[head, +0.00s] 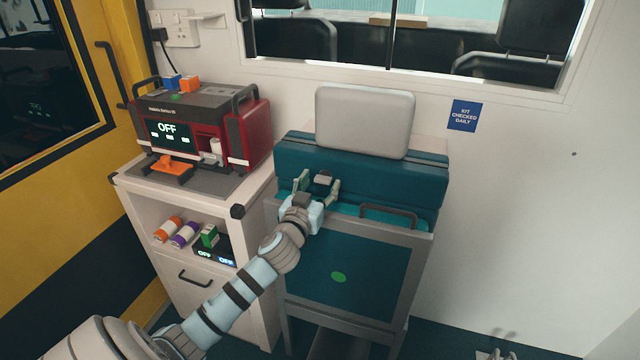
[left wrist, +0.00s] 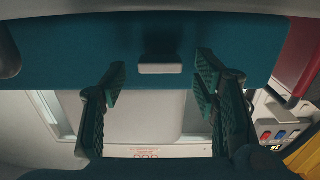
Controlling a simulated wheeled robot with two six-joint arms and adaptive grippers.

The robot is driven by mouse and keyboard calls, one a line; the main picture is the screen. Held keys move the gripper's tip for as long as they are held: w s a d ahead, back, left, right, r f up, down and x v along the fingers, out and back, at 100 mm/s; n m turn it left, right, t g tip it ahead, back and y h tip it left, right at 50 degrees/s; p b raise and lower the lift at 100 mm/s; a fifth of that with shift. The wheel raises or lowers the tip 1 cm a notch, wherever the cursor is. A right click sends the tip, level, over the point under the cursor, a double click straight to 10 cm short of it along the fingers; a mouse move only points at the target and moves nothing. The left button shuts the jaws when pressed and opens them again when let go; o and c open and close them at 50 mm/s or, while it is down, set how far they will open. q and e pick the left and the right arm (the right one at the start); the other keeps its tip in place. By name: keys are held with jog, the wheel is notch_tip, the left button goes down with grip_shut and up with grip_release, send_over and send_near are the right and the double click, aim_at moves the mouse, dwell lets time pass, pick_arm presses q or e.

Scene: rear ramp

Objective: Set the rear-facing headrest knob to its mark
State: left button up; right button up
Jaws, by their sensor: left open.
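The grey headrest (head: 365,121) stands above the teal seat back (head: 350,170). A small grey knob (head: 323,178) sits on the front of the seat back, below and left of the headrest. My left gripper (head: 319,185) is open in front of it, its fingers on either side. In the left wrist view, the knob (left wrist: 160,64) shows as a pale bar on teal, between and slightly beyond the open left fingertips (left wrist: 162,76); no contact shows. I cannot make out the knob's mark. What seems to be my right gripper (head: 496,354) is cut off at the bottom edge.
A grey handle (head: 388,216) is on the seat just right of my left gripper. A red device (head: 245,130) reading OFF stands on a white cabinet (head: 250,200) at left. A window (head: 430,50) is behind.

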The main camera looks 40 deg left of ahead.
pick_arm(q)
jog(key=shift+w+a, duration=0.1)
jog(key=shift+w, duration=0.2)
jog(key=shift+c, duration=0.4)
jog(key=c, duration=1.1)
